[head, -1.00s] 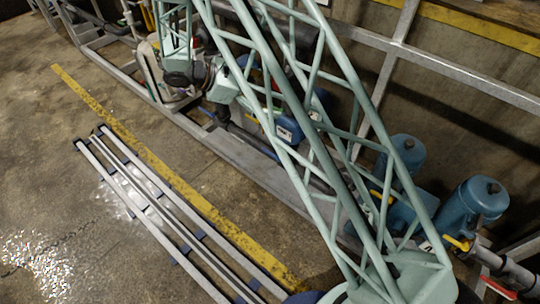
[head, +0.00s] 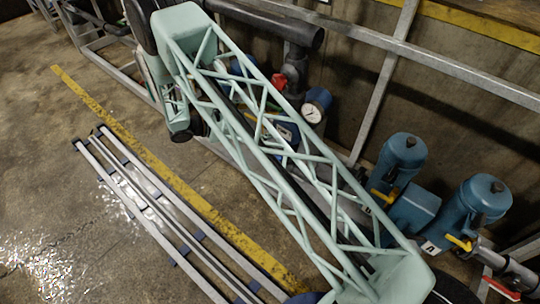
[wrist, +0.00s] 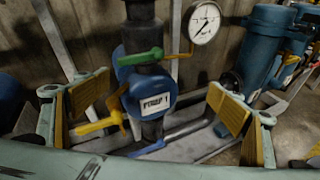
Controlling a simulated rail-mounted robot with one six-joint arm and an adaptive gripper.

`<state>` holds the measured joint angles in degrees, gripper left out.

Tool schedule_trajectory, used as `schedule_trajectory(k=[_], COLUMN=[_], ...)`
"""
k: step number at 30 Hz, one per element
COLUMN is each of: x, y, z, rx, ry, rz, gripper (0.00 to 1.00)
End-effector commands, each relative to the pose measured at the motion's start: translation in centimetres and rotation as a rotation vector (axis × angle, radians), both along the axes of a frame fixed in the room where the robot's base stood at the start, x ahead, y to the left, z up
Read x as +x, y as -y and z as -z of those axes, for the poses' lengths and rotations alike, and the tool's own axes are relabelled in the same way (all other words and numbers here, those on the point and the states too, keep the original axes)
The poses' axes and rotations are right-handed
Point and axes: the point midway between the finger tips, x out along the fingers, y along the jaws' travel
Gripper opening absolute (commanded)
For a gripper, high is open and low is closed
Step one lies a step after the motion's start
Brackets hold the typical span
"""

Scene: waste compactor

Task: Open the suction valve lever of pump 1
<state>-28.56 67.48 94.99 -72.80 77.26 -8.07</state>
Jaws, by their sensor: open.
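In the wrist view, a blue pump body (wrist: 165,85) with a white label reading "PUMP 1" (wrist: 155,103) stands between the fingers of my gripper (wrist: 160,102). My gripper is open, with its yellow-padded fingers apart at left and right and nothing held. A green lever (wrist: 140,57) lies roughly level across the upper pipe. A yellow lever (wrist: 98,126) sticks out to the left of the label, near the left finger. A blue lever-like part (wrist: 148,148) shows below. I cannot tell which one is the suction lever. In the head view, my arm partly covers the pump (head: 287,133).
A round pressure gauge (wrist: 204,22) stands up right of the pump, with a small yellow handle below it. Blue cylinders (head: 478,205) with yellow levers stand at right in the head view. Metal rails (head: 370,45) run behind. Floor lies clear left of the long bars (head: 165,215).

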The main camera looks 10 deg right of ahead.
Motion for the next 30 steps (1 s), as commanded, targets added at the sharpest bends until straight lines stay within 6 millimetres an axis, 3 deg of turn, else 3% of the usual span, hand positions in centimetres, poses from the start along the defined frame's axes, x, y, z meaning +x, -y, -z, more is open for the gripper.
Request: schedule_trajectory(k=[30], x=[0.8], y=[-1.8], z=[18.2], rx=[-0.219], ry=[-0.017], rz=[-0.214], gripper=[0.88])
